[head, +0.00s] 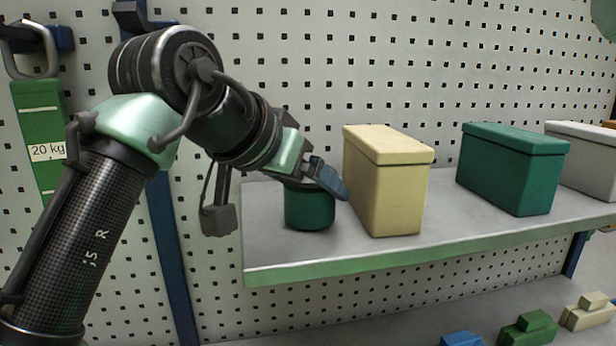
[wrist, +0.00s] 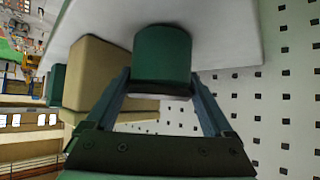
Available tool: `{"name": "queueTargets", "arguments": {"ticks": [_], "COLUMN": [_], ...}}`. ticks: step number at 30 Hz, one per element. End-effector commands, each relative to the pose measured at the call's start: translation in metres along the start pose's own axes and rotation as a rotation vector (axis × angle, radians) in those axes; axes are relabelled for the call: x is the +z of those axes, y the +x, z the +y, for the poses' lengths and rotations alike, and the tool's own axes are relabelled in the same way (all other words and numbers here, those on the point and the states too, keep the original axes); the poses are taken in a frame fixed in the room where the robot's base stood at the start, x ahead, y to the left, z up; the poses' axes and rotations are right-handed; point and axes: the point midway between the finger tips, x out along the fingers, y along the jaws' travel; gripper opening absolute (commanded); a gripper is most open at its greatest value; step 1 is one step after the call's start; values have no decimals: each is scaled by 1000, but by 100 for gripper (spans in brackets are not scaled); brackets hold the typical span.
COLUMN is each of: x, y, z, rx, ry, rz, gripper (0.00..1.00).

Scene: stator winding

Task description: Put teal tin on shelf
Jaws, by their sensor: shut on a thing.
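The teal tin (head: 309,208) is a short dark-green cylinder at the left end of the grey shelf (head: 285,247). It looks upright, with its base at the shelf surface; whether it rests fully there I cannot tell. My gripper (head: 335,185) is at the tin's top, its fingers shut on it. In the wrist view the tin (wrist: 162,57) sits between the two fingertips of my gripper (wrist: 163,85). The shelf (wrist: 225,30) also shows there behind the tin. The tin's far side is hidden.
A cream box (head: 385,185) stands close to the tin's right. A green box (head: 510,170) and a grey box (head: 585,158) stand further right. A pegboard wall (head: 400,60) is behind the shelf. Several small blocks (head: 530,328) lie below. A green 20 kg weight (head: 40,125) hangs at left.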

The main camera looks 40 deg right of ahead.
Motion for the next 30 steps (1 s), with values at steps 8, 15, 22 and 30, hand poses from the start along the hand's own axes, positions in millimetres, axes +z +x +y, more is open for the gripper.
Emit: {"name": "queueTargets", "arguments": {"ticks": [8,15,22,30], "x": [0,0,3,2], "y": [0,-3,-37,-94], "z": [0,0,-1,0], "rx": [0,-1,-4,-3], "ry": [0,0,0,0], "rz": [0,1,2,1], "gripper": [100,100,100,100]}}
